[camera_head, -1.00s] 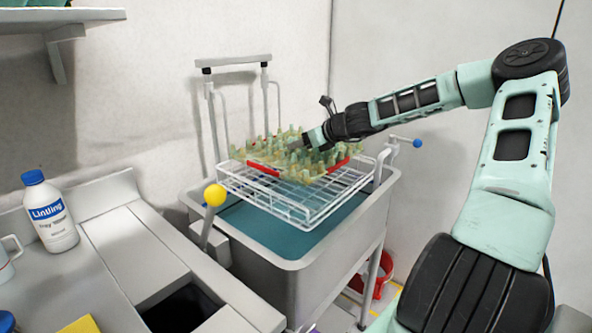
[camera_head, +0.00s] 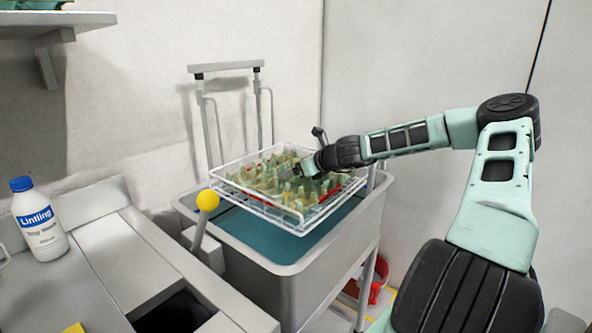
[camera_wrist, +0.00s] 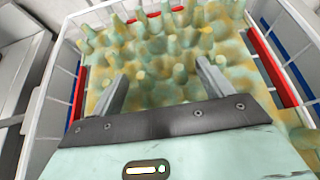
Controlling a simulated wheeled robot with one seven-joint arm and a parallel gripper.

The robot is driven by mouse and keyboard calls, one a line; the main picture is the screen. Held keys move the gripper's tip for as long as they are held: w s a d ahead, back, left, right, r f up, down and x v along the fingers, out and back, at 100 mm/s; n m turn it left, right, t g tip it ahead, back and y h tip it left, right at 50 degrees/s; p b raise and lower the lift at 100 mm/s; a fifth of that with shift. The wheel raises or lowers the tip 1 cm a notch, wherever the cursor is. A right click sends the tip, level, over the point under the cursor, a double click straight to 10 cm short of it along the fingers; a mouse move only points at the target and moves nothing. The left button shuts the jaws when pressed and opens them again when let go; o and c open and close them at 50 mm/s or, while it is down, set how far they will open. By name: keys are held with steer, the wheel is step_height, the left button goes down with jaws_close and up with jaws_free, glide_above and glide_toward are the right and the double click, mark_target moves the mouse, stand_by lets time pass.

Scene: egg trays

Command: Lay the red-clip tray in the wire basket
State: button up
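The red-clip tray (camera_head: 270,172), mottled green and yellow with rows of pegs, sits down inside the white wire basket (camera_head: 252,203) in the head view. The wrist view shows the tray (camera_wrist: 235,50) filling the basket, with red clips at its left (camera_wrist: 78,98), right (camera_wrist: 272,68) and far side (camera_wrist: 156,15). My gripper (camera_head: 303,172) is low at the tray's right part. In the wrist view its fingers (camera_wrist: 162,70) are apart and point down among the pegs. Whether they press on pegs is unclear. The tray's underside is hidden.
The basket rests over a grey sink (camera_head: 290,262). A lever with a yellow knob (camera_head: 207,200) stands at the sink's left. A white bottle (camera_head: 40,222) is on the counter at the left. A red bucket (camera_head: 372,290) is on the floor.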

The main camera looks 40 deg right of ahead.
steer(key=v, duration=1.2)
stand_by(0.4)
